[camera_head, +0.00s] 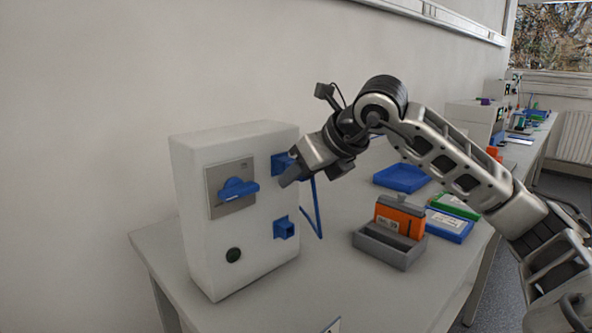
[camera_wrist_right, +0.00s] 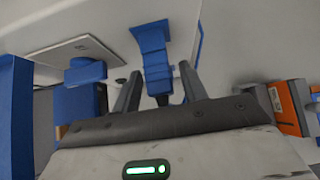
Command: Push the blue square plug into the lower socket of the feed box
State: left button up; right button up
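The white feed box (camera_head: 235,215) stands on the table with two blue sockets on its right side. The upper socket (camera_head: 280,160) is partly hidden behind my right gripper (camera_head: 292,173); the lower socket (camera_head: 284,229) is in plain view with a square opening and looks empty. In the right wrist view, a blue square plug (camera_wrist_right: 158,78) lies between my right fingers (camera_wrist_right: 160,92), in line with the blue upper socket (camera_wrist_right: 150,36). Gaps show on both sides of it, so the fingers are open around it. How deep the plug sits is unclear. My left gripper is not in view.
A blue cable (camera_head: 318,215) loops beside the box. A blue knob (camera_head: 238,188) sticks out of the front. A grey holder (camera_head: 390,245) with an orange block (camera_head: 399,217), a blue tray (camera_head: 402,178) and flat cases (camera_head: 449,223) stand to the right.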

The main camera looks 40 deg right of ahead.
jog(key=c, duration=0.6)
jog(key=shift+s+f+b, duration=0.1)
jog(key=shift+s+b, duration=0.05)
jog(key=shift+b, duration=0.15)
jog(key=shift+s+d+b, duration=0.15)
jog(key=shift+s+b, duration=1.05)
jog(key=shift+s, duration=0.15)
jog(key=shift+s+d+b, duration=0.1)
jog(key=shift+s+b, duration=1.1)
jog(key=shift+s, duration=0.15)
